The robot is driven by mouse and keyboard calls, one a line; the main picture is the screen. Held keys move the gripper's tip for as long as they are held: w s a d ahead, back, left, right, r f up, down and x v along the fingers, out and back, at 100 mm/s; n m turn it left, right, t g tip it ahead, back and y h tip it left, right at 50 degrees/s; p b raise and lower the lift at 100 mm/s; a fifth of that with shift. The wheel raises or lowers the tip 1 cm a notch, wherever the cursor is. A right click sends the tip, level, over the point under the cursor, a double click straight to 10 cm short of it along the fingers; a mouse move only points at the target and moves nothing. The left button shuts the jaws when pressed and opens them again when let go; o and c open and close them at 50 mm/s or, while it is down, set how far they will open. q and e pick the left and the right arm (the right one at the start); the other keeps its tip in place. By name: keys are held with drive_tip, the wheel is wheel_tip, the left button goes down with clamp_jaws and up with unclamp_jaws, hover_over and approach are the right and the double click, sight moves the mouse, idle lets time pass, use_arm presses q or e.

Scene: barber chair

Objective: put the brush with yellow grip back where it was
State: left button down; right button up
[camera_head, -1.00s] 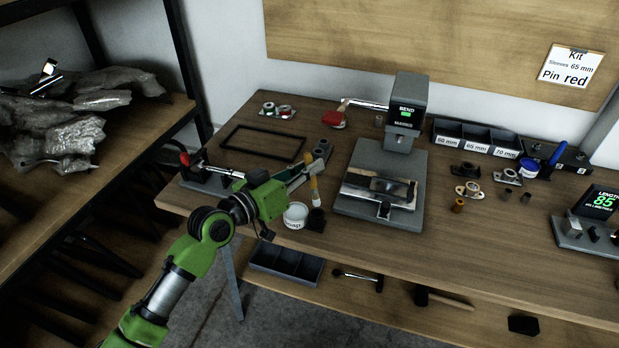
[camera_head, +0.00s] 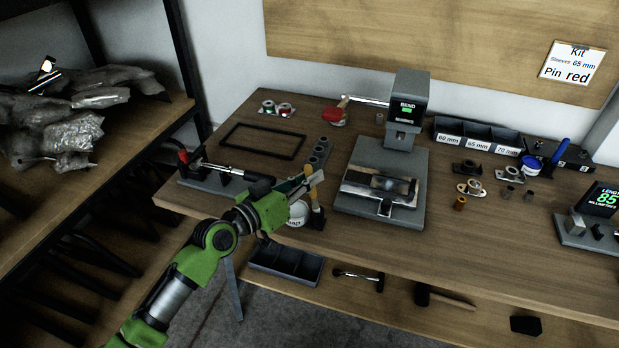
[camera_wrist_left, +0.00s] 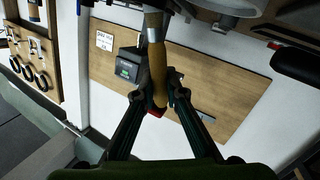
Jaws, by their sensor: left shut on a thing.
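The brush with yellow grip (camera_head: 313,180) is held between the fingers of my left gripper (camera_head: 305,185) over the front left part of the bench. In the left wrist view the gripper (camera_wrist_left: 159,97) is shut on the yellow grip (camera_wrist_left: 157,65), with the metal ferrule towards the top edge. The bristles are out of that view. In the head view the brush's lower end meets a small black holder (camera_head: 317,218); I cannot tell whether it is inside or just above. A white pot (camera_head: 298,214) stands beside the holder, partly covered by my gripper. My right gripper is not in view.
A lever tool with a red knob (camera_head: 183,157) lies left of my gripper. A grey block with holes (camera_head: 320,152) is behind it. The grey bending machine (camera_head: 380,215) stands to the right. A black frame (camera_head: 262,139) lies behind on bare wood.

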use_arm(q)
drive_tip(key=c, duration=2.1)
unclamp_jaws()
drive_tip(key=shift+r, duration=0.15)
drive_tip(key=shift+r+p, duration=0.25)
drive_tip(key=shift+p, duration=0.2)
drive_tip(key=shift+r+p, duration=0.45)
drive_tip(key=b+v, duration=0.1)
drive_tip(key=v, duration=0.5)
drive_tip(key=b+v, duration=0.1)
drive_tip(key=v, duration=0.5)
drive_tip(key=shift+f, duration=0.25)
